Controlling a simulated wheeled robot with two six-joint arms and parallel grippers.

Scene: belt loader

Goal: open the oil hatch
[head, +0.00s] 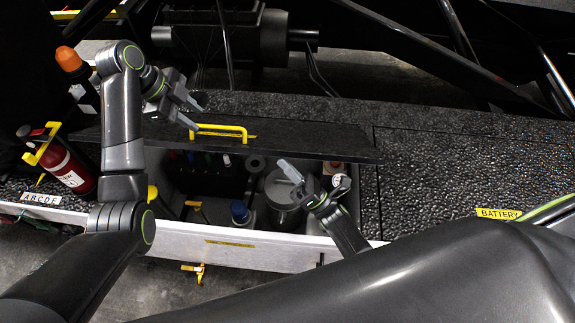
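The hatch lid is a long dark textured panel (310,138) with a yellow handle (222,131). It stands raised over an opening, its near edge lifted off the compartment (205,176) below. I cannot tell which label belongs to this hatch. My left gripper (196,116) is open and empty, its fingers just above and left of the handle; I cannot tell whether they touch it. My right gripper (288,178) is open at the lid's near edge, over the compartment's right part. Whether it touches the lid is unclear.
The compartment holds a grey metal canister (283,202), a blue-capped container (240,212) and several small items. A red extinguisher (70,170) stands at the left. A closed panel with a BATTERY label (498,213) lies right. Dark beams (420,55) cross above.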

